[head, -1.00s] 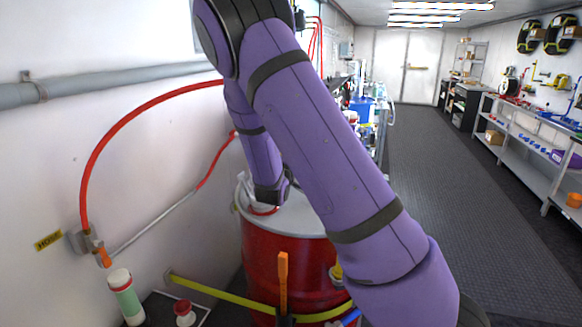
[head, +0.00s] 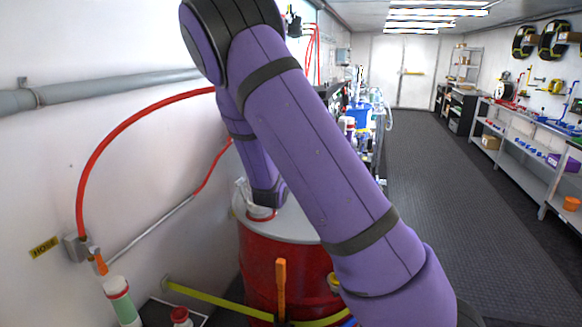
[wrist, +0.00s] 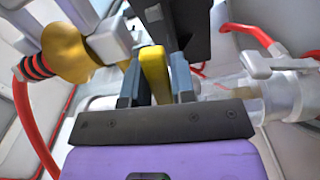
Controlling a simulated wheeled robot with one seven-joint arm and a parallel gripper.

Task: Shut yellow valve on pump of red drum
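The red drum (head: 285,262) stands upright under my arm in the head view, with a pale lid (head: 292,224). My arm reaches down to the back left of the lid, and the gripper and pump are mostly hidden there. In the wrist view, my gripper (wrist: 158,88) has its two grey-blue fingers on either side of the yellow valve (wrist: 154,66) handle. The fingers appear to touch it on both sides. A dark block lies just beyond the handle, and clear pipe fittings (wrist: 235,95) lie to its right.
In the wrist view a rounded dark-yellow part (wrist: 80,52) sits left of the fingers, close by. In the head view a red hose (head: 120,132) curves along the left wall. A yellow strap (head: 215,300) crosses the drum's front. The aisle floor (head: 450,190) at right is clear.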

